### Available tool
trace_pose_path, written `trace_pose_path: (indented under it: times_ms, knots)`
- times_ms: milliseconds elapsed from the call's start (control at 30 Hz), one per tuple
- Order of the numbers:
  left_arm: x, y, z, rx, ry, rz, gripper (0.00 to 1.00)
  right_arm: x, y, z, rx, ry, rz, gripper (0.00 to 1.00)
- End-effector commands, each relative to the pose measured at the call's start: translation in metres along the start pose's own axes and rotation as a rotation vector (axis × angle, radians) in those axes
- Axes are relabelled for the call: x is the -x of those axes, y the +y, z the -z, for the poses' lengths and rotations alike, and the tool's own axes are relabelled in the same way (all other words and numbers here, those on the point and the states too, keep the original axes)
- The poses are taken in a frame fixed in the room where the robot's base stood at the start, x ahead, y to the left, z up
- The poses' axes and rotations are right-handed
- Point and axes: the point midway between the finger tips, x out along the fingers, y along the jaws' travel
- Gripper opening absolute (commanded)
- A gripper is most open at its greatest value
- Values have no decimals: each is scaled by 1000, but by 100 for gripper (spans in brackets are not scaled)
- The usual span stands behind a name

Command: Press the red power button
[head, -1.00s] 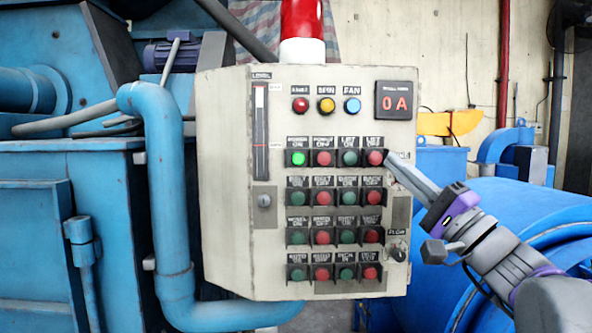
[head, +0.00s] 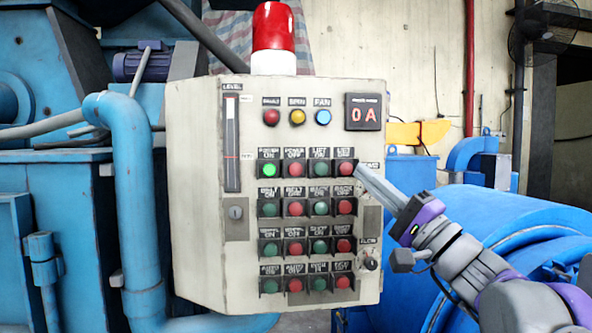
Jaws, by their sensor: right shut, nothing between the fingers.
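The control panel (head: 205,250) is a cream metal box in the middle of the head view. In its top button row, the red power button (head: 294,170), labelled POWER OFF, sits second from the left. Beside it on the left, the green POWER ON button (head: 269,171) is lit. My right gripper (head: 359,170) is shut and empty. Its tip points up-left and appears close to the red button (head: 345,169) at the row's right end; I cannot tell whether they touch. The red power button is fully visible, well left of my gripper. My left gripper is not in view.
Red, yellow and blue lamps (head: 297,117) and a display reading 0 A (head: 362,112) are above the buttons. More button rows lie below. A selector knob (head: 370,263) is at the lower right. A large blue drum (head: 480,225) stands behind my right arm; a blue pipe (head: 137,200) is left.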

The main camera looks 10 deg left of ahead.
Motion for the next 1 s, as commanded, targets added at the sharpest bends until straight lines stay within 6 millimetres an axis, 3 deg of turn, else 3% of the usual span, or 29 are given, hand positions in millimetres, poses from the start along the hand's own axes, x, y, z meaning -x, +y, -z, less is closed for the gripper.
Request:
trace_pose_path:
  times_ms: [1000]
  knots:
    - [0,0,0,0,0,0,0,0,0,0,0,0,0,0]
